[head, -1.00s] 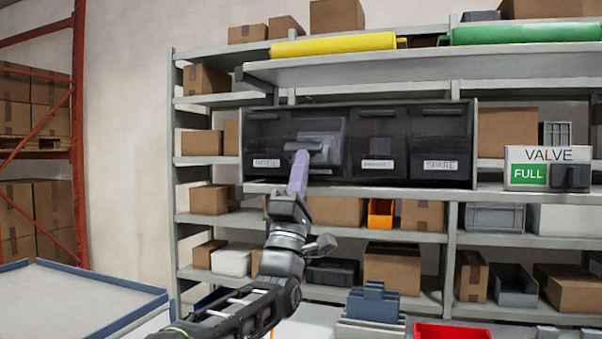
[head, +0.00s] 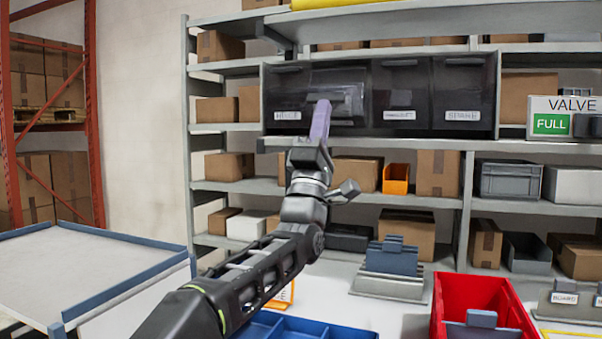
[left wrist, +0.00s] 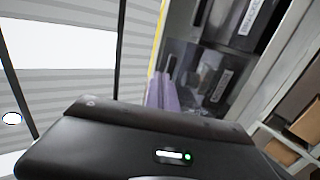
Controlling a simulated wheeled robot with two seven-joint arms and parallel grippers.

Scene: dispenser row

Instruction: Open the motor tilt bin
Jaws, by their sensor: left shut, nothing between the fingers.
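A row of dark tilt bins stands on the shelf in the head view. The second bin from the left (head: 352,101) appears tilted out at the top, its handle lower than its neighbours'. My gripper hides its label, so I cannot read it. The bin left of it (head: 287,90) seems to read HINGE, and the far right one (head: 463,90) SPARE. My left gripper (head: 322,106), with purple fingers, is shut and empty in front of the second bin. Whether it touches the bin is unclear. The fingers (left wrist: 163,92) also show in the left wrist view. My right gripper is not in view.
A VALVE sign (head: 562,118) reading FULL stands right of the bins. Cartons and an orange bin (head: 396,179) fill the shelf below. A red bin (head: 440,310) and a blue tray (head: 300,331) are nearer. A blue-edged table (head: 75,270) is at left.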

